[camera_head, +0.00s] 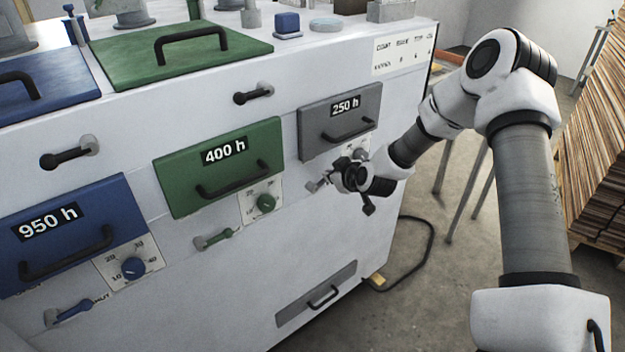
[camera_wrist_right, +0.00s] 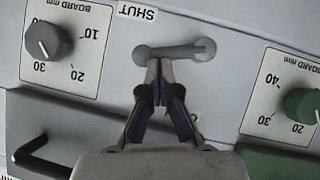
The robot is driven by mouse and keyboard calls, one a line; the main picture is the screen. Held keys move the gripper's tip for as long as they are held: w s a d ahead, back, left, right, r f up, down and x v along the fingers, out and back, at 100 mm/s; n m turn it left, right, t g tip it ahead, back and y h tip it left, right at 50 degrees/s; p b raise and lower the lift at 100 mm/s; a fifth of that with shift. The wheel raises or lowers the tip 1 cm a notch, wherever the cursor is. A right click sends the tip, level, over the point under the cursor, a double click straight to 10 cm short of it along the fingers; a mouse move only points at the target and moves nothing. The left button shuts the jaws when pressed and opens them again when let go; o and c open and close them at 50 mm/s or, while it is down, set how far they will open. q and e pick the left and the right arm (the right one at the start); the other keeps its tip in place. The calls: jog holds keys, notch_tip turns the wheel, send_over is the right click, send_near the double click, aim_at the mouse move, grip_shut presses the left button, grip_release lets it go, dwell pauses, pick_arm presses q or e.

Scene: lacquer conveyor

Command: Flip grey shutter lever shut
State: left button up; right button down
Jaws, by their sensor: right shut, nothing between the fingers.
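The grey shutter lever (camera_wrist_right: 185,52) is a short bar on the white panel. In the right wrist view, which is upside down, it lies nearly level, its left end close to the SHUT label (camera_wrist_right: 137,12). My right gripper (camera_wrist_right: 160,66) is shut and empty, its fingertips at the lever near its left end; I cannot tell if they touch. In the head view the lever (camera_head: 313,186) shows at the left of my right gripper (camera_head: 335,180), which partly hides it. My left gripper is not in view.
The grey 250 h hatch (camera_head: 318,117) and grey dial (camera_wrist_right: 45,40) are beside the lever. The green dial (camera_head: 265,203), green lever (camera_head: 214,240) and blue lever (camera_head: 70,312) are to the left. Stacked boards (camera_head: 600,160) stand at the right.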

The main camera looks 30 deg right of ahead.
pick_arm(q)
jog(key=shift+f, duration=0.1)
pick_arm(e)
jog(key=shift+d+f, duration=0.4)
jog(key=shift+f, duration=0.05)
jog(key=shift+d+f, duration=0.2)
dwell(0.3)
